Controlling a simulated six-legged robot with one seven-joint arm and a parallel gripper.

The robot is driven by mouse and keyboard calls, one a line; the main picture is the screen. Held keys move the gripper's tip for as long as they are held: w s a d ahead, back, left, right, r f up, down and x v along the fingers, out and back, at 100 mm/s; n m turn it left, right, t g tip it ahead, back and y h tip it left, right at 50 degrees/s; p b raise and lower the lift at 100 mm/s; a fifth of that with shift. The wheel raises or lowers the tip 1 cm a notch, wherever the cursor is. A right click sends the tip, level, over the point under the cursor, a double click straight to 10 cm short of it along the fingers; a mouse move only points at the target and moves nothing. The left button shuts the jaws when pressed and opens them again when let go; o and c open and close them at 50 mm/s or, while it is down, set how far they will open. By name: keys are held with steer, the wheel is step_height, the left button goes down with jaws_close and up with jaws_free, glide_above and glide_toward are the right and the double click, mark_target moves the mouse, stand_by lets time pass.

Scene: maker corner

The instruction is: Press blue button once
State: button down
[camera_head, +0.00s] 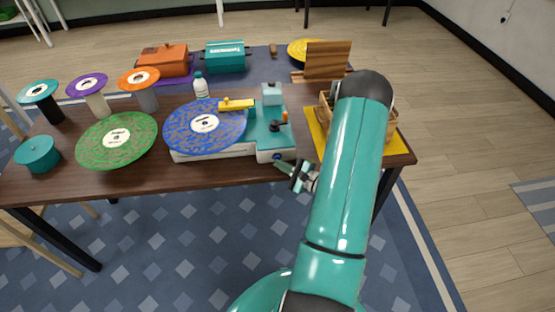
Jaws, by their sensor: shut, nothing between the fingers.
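A white and teal turntable (217,152) stands near the front edge of the wooden table, with a blue patterned record (204,124) on it. A small blue button (277,157) shows at the right end of its white front face. My gripper (281,165) is shut and empty. Its tip is just below and right of the blue button, very close to it in the picture. I cannot tell whether they touch. My teal arm hides part of the table's right end.
A wooden crate (325,113) on a yellow mat (314,126) stands right of the turntable, partly behind my arm. A green record (117,139), a teal pot (37,154) and several records on stands are on the left. A white bottle (200,87) stands behind the turntable.

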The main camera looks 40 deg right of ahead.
steer(key=shift+s+a, duration=0.35)
steer(key=shift+s, duration=0.25)
steer(key=s+a, duration=0.1)
steer(key=s, duration=0.1)
steer(key=s+a, duration=0.1)
steer(key=s, duration=0.1)
steer(key=shift+a, duration=0.4)
stand_by(0.6)
